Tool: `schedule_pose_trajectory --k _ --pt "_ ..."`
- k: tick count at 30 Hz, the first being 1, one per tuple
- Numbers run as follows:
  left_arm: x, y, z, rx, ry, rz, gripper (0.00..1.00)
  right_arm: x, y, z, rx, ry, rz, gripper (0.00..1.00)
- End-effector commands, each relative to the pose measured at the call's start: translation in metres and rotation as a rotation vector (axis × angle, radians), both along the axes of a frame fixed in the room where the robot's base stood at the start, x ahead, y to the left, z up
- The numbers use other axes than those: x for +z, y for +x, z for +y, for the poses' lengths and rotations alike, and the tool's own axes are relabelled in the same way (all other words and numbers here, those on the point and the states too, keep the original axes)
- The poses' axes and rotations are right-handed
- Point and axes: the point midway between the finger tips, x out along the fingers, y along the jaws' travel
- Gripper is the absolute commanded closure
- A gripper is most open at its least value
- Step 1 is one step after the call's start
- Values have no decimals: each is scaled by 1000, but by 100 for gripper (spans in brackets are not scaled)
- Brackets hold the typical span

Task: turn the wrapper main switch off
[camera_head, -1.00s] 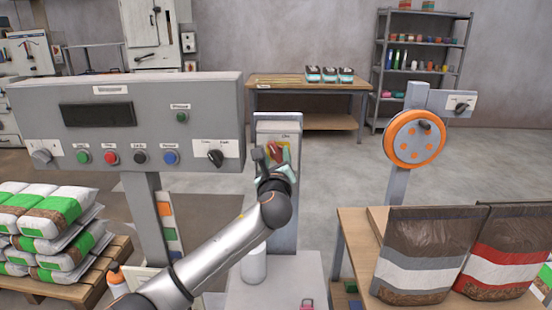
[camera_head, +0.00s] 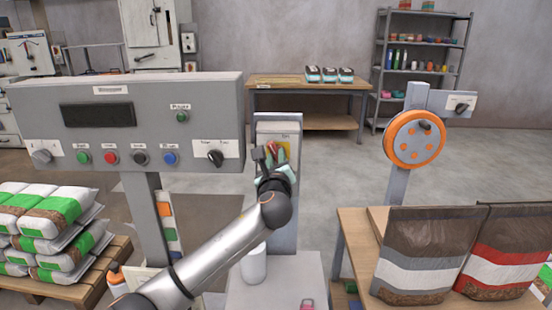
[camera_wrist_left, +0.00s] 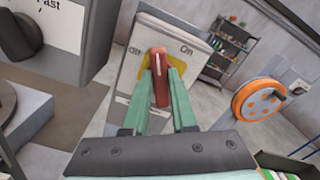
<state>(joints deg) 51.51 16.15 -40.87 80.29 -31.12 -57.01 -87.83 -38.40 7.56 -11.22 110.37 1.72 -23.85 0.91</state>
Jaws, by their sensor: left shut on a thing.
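The wrapper main switch is a red handle (camera_head: 274,149) on a yellow plate, on the front of a grey post box (camera_head: 278,127). In the left wrist view, the red handle (camera_wrist_left: 160,75) stands roughly upright, between an "On" label on the right and a label on the left that is hard to read. My left gripper (camera_head: 270,158) is at the switch. Its green fingers (camera_wrist_left: 161,85) are shut on the handle, one on each side, and cover part of the yellow plate. My right gripper is not in view.
A grey control panel (camera_head: 128,92) with buttons and a black knob stands close on the left. An orange handwheel (camera_head: 414,138) is on a post to the right. Filled bags (camera_head: 428,255) stand on a wooden table at the right front. A white cylinder (camera_head: 253,266) stands below the switch.

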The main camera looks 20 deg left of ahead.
Motion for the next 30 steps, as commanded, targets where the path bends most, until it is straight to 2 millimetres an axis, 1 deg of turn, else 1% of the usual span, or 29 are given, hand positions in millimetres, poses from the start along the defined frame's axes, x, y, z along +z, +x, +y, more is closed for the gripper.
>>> schedule_pose_trajectory --k 8,14,20,30 --pt "0 0 0 0 -16 -4 100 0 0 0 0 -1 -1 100" --pt "0 0 0 1 -92 -26 100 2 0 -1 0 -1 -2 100" --pt "-1 -1 1 0 -237 -67 100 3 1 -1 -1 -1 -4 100" --pt "-4 -1 3 1 -546 -156 100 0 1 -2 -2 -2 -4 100"
